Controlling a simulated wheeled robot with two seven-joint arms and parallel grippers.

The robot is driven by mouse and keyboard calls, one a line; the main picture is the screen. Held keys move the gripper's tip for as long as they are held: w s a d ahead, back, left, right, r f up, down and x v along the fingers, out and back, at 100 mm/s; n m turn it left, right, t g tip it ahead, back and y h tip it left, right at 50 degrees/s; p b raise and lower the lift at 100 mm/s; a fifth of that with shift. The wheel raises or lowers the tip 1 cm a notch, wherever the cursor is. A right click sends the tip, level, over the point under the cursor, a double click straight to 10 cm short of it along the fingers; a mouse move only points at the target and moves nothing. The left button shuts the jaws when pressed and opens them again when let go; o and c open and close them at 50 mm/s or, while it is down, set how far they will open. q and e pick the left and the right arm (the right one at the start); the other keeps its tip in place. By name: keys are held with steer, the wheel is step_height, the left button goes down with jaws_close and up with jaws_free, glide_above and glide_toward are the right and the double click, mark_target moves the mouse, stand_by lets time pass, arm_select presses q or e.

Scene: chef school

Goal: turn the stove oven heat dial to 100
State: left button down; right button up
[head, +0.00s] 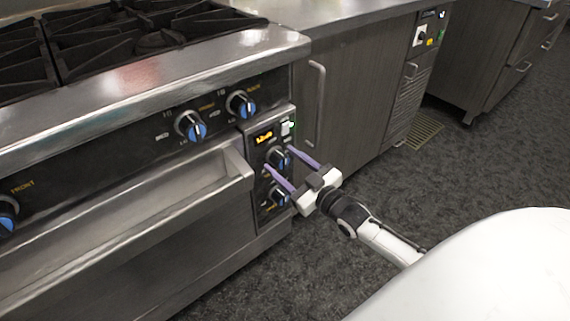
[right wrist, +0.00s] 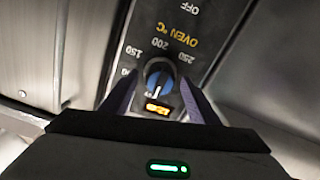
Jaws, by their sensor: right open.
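The oven heat dial (head: 278,158) is a round black knob with a blue face on the narrow panel right of the oven door. In the right wrist view the dial (right wrist: 160,76) appears upside down, near the marks "OVEN °C", 150, 200, 250 and OFF. A white mark on its face points toward the display. My right gripper (head: 277,157) has its two purple fingers open, one on each side of this dial. Contact cannot be told. In the right wrist view the fingers (right wrist: 160,88) flank the knob. My left gripper is not in view.
The oven door handle (head: 190,190) juts out at left. Burner knobs (head: 192,127) line the stove front. Open floor (head: 400,185) lies to the right.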

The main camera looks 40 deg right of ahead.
steer(key=c, duration=1.1)
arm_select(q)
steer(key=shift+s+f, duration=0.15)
arm_select(e)
steer(key=shift+o, duration=0.2)
arm_select(q)
steer(key=shift+p, duration=0.3)
arm_select(e)
steer(key=shift+m, duration=0.3)
steer(key=shift+r+m+p, duration=0.1)
steer(key=shift+m+p, duration=0.2)
steer(key=shift+m, duration=0.3)
steer(key=m+p, duration=0.1)
steer(key=m, duration=0.1)
steer(key=shift+m, duration=0.3)
steer(key=m, duration=0.3)
steer(key=shift+d+m+p, duration=0.1)
steer(key=shift+m+p, duration=0.2)
steer(key=shift+p, duration=0.05)
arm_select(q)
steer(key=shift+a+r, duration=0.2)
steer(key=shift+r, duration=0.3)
arm_select(e)
steer(key=shift+f+m, duration=0.2)
steer(key=shift+m, duration=1.6)
